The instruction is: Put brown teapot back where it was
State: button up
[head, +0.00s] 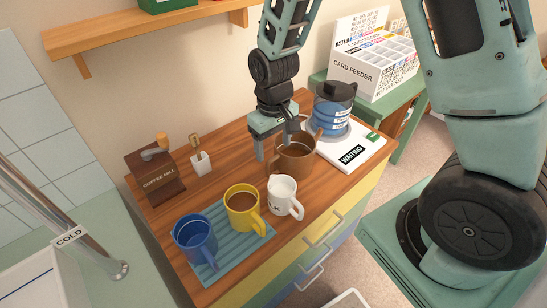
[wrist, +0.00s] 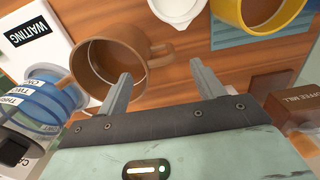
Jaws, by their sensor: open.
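The brown teapot (head: 297,160) shows as an open-topped brown pot with no lid on it. It stands upright on the wooden counter top, beside the white WAITING board (head: 352,155) and behind the white mug. In the wrist view the teapot (wrist: 97,72) is at upper left, its loop handle pointing right. My gripper (head: 268,150) is open, at the teapot's left side in the head view. In the wrist view my gripper's fingertips (wrist: 160,70) are spread, with the handle between or just beyond them. Whether they touch it I cannot tell.
A clear jug with blue bands and dark lid (head: 332,108) stands on the board's back part. A white mug (head: 284,195) is close in front of the teapot. Yellow (head: 243,206) and blue mugs (head: 195,240) stand on a blue mat. A coffee mill (head: 155,175) is at left.

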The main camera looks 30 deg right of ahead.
notch_tip(320, 180, up, 3)
jog(key=shift+a+r, duration=0.1)
jog(key=s+a+r+n, duration=0.2)
jog(key=s+a+r, duration=0.3)
jog(key=s, duration=0.5)
jog(key=s+a+r+n, duration=0.3)
jog(key=s+a+r, duration=0.2)
jog(key=s, duration=0.5)
jog(key=shift+s+a+r+n+y, duration=0.3)
jog(key=shift+s+a, duration=0.1)
jog(key=shift+a, duration=0.3)
notch_tip(320, 180, up, 2)
jog(key=shift+r+p, duration=0.1)
jog(key=shift+p, duration=1)
